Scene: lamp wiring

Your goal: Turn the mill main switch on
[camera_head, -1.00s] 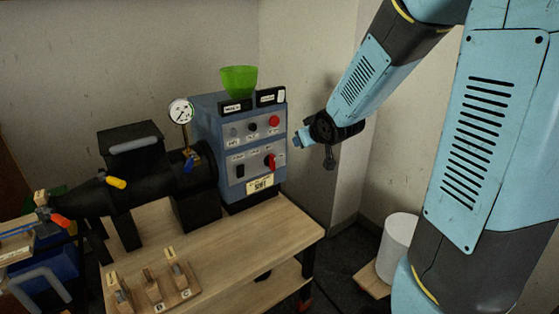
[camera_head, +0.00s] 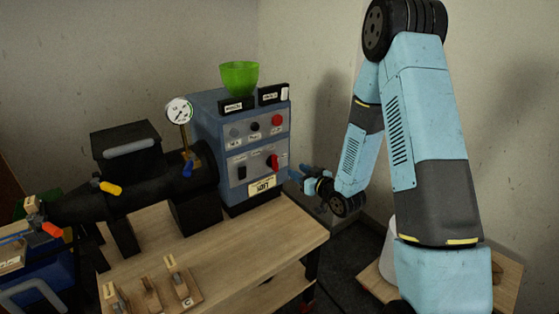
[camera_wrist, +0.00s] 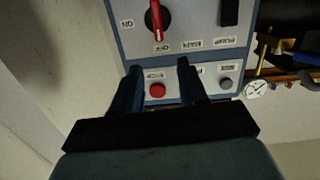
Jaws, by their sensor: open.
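The mill main switch is a red rotary knob (camera_head: 272,161) low on the right of the blue control box's front panel (camera_head: 257,145). In the wrist view the red knob (camera_wrist: 155,19) shows at the top, its white pointer line toward the OFF label (camera_wrist: 162,47); the ON label (camera_wrist: 127,23) is to its left. My gripper (camera_head: 297,174) is just right of the box, near knob height. In the wrist view my gripper (camera_wrist: 158,68) has its two fingers apart with nothing between them. They point toward the panel, and the knob is beyond the fingertips.
A red button (camera_head: 276,120) sits above the knob, and a black rocker switch (camera_head: 241,172) to its left. A green hopper (camera_head: 239,78) tops the box. A pressure gauge (camera_head: 179,111) stands left. The wooden bench (camera_head: 235,245) carries wooden blocks with clips at the front.

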